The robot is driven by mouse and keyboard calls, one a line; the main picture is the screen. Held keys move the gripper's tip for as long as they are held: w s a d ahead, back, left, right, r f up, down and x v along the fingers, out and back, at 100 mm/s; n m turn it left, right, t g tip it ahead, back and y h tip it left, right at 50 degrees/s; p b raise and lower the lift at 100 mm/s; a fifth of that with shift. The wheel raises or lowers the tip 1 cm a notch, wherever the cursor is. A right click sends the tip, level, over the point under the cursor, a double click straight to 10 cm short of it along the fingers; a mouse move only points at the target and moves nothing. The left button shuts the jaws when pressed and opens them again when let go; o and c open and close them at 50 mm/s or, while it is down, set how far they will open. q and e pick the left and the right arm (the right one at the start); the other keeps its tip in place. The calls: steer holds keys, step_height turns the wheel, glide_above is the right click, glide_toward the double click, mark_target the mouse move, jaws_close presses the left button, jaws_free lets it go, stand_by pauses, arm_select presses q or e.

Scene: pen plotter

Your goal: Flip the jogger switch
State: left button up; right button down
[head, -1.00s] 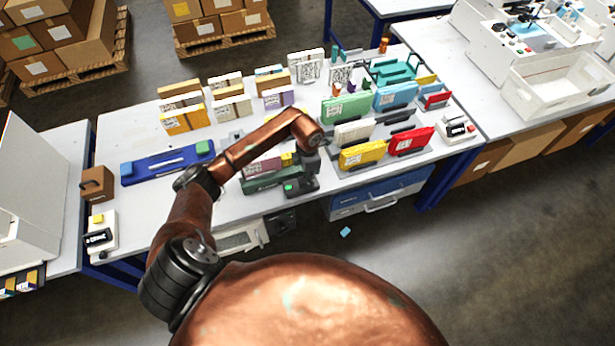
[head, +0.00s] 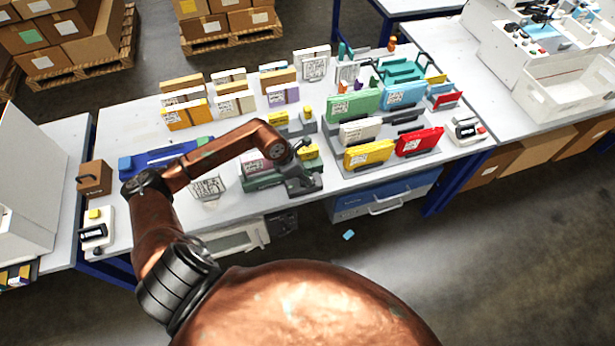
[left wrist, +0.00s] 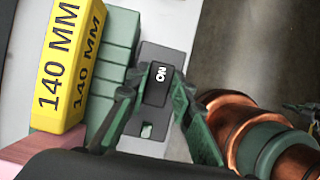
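The jogger switch is a dark plate with a black rocker (left wrist: 158,84) marked ON and a small lit pale-green window (left wrist: 147,131), in the left wrist view. It sits at the end of the green jogger (left wrist: 116,55), which also shows in the head view (head: 262,181). My left gripper (left wrist: 160,76) is over the plate, its two fingers apart on either side of the rocker, with nothing held. Whether the fingers touch the rocker I cannot tell. In the head view my left gripper (head: 303,185) hides the switch. My right gripper is not in view.
A rack with green, yellow and red packs (head: 368,153) is to the right. A labelled white card (head: 208,188) stands left of the jogger. The table's front edge is close by.

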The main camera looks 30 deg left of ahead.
arm_select(q)
steer(key=shift+o, duration=1)
steer(key=shift+a+r, duration=0.1)
steer(key=v, duration=1.1)
steer(key=shift+r, duration=0.35)
steer(key=shift+s+a, duration=0.15)
steer(key=shift+s, duration=0.05)
